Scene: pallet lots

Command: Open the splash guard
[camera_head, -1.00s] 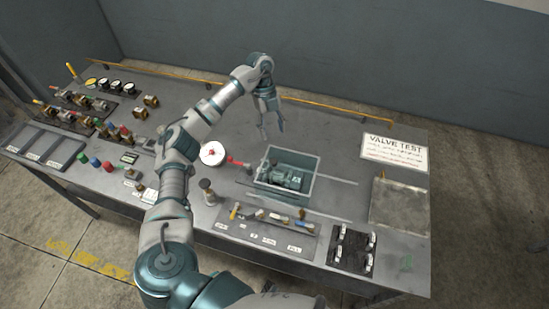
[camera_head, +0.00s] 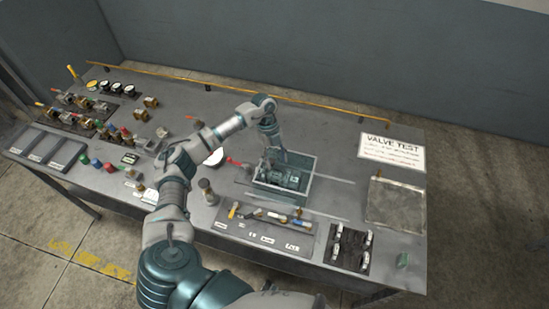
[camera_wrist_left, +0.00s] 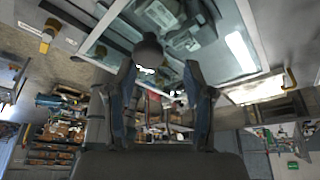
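The splash guard (camera_head: 282,194) looks like a clear, box-shaped cover with a grey-green frame around dark valve parts (camera_head: 290,180) on the bench. It appears closed in the head view. My left gripper (camera_head: 273,158) is over its back left part, pointing down. In the left wrist view its two fingers (camera_wrist_left: 160,66) stand apart. A dark round knob (camera_wrist_left: 148,50) shows between the fingertips, in front of the guard's clear panel (camera_wrist_left: 215,45); I cannot tell whether they touch it. My right gripper is not in view.
The grey bench (camera_head: 345,150) carries a valve test sign (camera_head: 393,148), a square plate (camera_head: 395,203), a strip of small fittings (camera_head: 265,225) and a black rack (camera_head: 349,248). Several valves and trays (camera_head: 45,148) fill the left end. A yellow rail (camera_head: 320,102) runs along the back.

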